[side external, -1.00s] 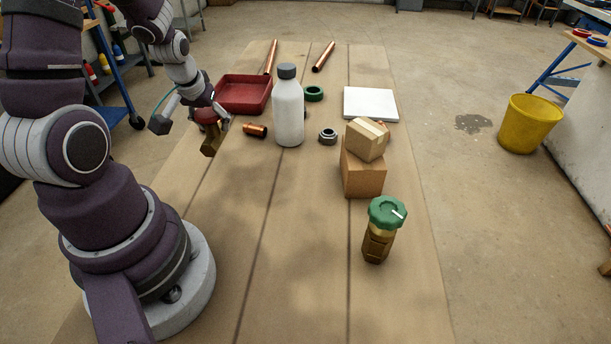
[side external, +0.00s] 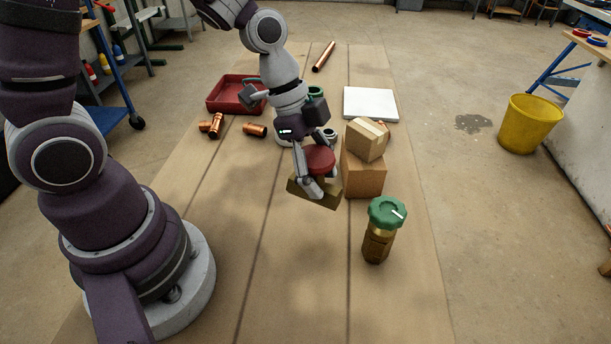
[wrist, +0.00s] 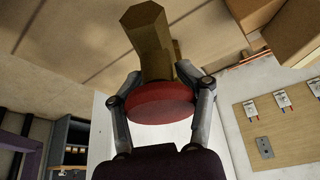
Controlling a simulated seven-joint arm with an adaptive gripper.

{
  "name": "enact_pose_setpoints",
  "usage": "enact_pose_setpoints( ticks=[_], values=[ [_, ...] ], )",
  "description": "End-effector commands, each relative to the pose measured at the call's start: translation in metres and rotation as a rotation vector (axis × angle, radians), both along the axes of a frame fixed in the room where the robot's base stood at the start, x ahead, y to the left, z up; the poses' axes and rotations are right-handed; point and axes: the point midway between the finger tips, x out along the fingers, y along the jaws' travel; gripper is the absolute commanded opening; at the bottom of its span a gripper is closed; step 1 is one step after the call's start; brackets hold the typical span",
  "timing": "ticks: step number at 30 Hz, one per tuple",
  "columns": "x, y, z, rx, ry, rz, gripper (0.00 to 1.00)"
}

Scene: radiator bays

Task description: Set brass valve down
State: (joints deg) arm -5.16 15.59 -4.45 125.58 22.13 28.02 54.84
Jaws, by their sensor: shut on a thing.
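The brass valve (side external: 318,192) has a brass body and a round red handle. My gripper (side external: 318,170) is shut on the red handle and holds the valve in the air, left of the cardboard boxes. The wrist view shows the brass body (wrist: 148,40) beyond the red handle (wrist: 160,103), with a finger of my gripper (wrist: 160,100) on each side. A second valve with a green handle (side external: 387,212) stands upright on the table at the right front.
Two stacked cardboard boxes (side external: 363,175) stand close to the right of the held valve. Copper fittings (side external: 212,125), a red tray (side external: 228,95) and a white slab (side external: 370,104) are farther back. The table's front middle (side external: 290,275) is clear.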

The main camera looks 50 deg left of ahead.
Motion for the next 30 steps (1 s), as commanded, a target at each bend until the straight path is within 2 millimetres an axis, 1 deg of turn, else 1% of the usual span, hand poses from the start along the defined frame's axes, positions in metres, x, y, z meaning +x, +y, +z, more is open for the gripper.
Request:
enact_pose_setpoints(
  ticks=[1,2,3,6,9,12,14,17,20,24,25,27,30],
  values=[
    [-0.011,-0.023,-0.001,-0.002,0.002,-0.173,0.06],
    [-0.018,-0.035,-0.001,-0.002,0.001,-0.277,0.06],
    [-0.029,-0.05,-0.001,-0.001,0.001,-0.417,0.06],
    [-0.056,-0.081,0.0,-0.001,0.0,-0.731,0.06],
    [-0.081,-0.102,0.001,0.001,-0.001,-0.978,0.06],
    [-0.097,-0.112,0.001,0.001,-0.002,-1.134,0.06],
    [-0.103,-0.115,-0.002,0.001,0.001,-1.184,0.06],
    [-0.107,-0.116,-0.021,-0.001,0.006,-1.209,0.06],
    [-0.106,-0.116,-0.038,0.0,0.005,-1.206,0.06],
    [-0.106,-0.116,-0.067,0.001,0.006,-1.204,0.06],
    [-0.106,-0.116,-0.072,0.002,0.005,-1.204,0.06],
    [-0.105,-0.116,-0.078,0.002,0.002,-1.202,0.06],
    [-0.104,-0.116,-0.079,0.003,-0.003,-1.202,0.06]
  ],
)
